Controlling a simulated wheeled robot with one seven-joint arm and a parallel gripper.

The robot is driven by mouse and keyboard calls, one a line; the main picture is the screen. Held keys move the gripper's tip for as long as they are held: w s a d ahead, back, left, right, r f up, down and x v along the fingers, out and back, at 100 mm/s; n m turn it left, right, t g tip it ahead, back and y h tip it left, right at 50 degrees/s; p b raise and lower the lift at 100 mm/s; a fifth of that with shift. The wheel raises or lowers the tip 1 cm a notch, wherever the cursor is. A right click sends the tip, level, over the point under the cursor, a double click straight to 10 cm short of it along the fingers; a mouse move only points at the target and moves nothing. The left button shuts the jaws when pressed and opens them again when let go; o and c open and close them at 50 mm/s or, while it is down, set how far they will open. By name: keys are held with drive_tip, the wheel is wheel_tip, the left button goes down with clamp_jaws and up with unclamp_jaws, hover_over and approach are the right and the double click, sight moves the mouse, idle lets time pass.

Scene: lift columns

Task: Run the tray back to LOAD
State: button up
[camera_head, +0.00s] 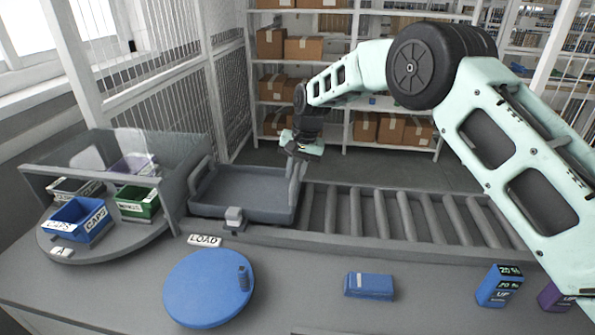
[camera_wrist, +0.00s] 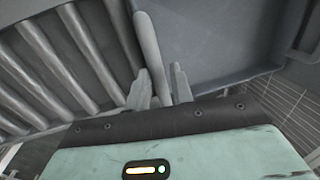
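The grey tray (camera_head: 245,215) sits at the left end of the roller conveyor (camera_head: 390,213), beside the LOAD label (camera_head: 204,240). It looks empty and has a raised handle at each end. My gripper (camera_head: 298,158) is at the top of the right handle (camera_head: 294,185). In the wrist view, the handle bar (camera_wrist: 148,45) runs down between the two fingertips of my gripper (camera_wrist: 160,80). A small gap shows between the bar and the right finger, so the fingers look open around it. The tray floor (camera_wrist: 220,40) fills the wrist view's upper right.
A small grey block (camera_head: 234,216) stands at the tray's front edge. A blue disc (camera_head: 208,290) and a blue box (camera_head: 369,286) lie in front. Rollers right of the tray are bare.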

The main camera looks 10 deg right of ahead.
drive_tip(key=shift+o, duration=1.2)
drive_tip(key=shift+a+r, duration=0.1)
drive_tip(key=shift+a, duration=0.1)
drive_tip(key=shift+d, duration=0.1)
drive_tip(key=d+r+b, duration=0.3)
drive_tip(key=r, duration=1.4)
drive_tip(key=shift+s+d, duration=0.15)
drive_tip(key=shift+s, duration=0.3)
